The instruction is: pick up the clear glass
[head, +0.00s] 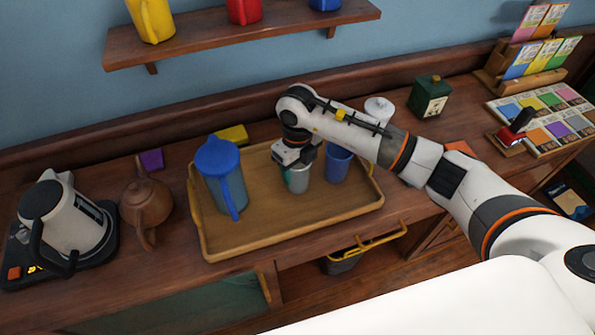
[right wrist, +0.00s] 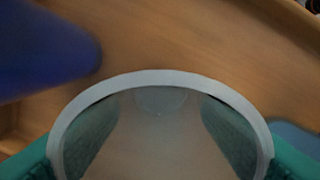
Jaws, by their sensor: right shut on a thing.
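The clear glass (head: 297,179) stands in the wooden tray (head: 262,236) in the head view, between a blue-lidded pitcher and a blue cup. In the right wrist view the rim of the clear glass (right wrist: 160,78) fills the lower middle. My right gripper (head: 296,160) reaches down over the glass from above. Its teal fingertips sit on either side of the glass, shut on it. I cannot tell whether the glass touches the tray floor. My left gripper is not in view.
The pitcher (head: 222,172) stands close left of the glass, the blue cup (head: 338,163) close right. A teapot (head: 146,205) and kettle (head: 65,218) are at the left. A white lidded jar (head: 379,108) stands behind my right arm. The tray's front part is clear.

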